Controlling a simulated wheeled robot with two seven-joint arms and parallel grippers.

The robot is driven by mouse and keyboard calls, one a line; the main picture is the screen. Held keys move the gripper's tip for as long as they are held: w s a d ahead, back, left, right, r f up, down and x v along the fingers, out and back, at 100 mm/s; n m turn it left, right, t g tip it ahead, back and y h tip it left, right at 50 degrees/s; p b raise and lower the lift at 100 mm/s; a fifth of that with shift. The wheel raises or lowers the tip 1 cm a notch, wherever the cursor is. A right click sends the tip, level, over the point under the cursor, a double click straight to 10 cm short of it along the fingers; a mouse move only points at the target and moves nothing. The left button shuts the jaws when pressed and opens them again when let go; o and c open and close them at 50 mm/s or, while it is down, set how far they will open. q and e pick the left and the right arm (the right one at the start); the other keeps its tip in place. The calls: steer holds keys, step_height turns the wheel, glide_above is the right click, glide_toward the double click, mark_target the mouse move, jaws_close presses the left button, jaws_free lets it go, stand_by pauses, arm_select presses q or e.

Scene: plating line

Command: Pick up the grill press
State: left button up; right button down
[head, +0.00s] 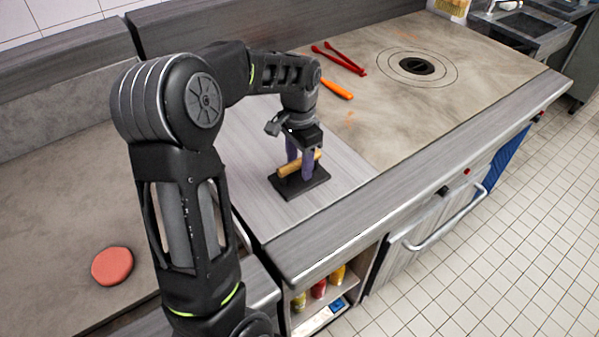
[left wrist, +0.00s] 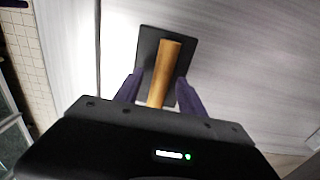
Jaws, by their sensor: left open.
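The grill press has a dark flat rectangular plate (head: 312,188) and a wooden handle (head: 287,170). It lies on the grey counter near the front edge. My left gripper (head: 300,172) points down over it, with its purple fingers on either side of the handle. In the left wrist view the handle (left wrist: 170,65) runs between the two open fingers, with the plate (left wrist: 150,45) beneath. A gap shows between the handle and the fingers. The near end of the handle is hidden by the gripper body. My right gripper is not in view.
Red tongs (head: 340,60) and an orange-handled tool (head: 337,89) lie behind the press on the counter. A round burner opening (head: 415,66) is at the back right. A red patty (head: 112,266) lies on the left surface. Bottles (head: 318,289) stand on a shelf below.

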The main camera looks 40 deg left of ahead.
arm_select(q)
jaws_close()
stand_by(0.4)
stand_by(0.9)
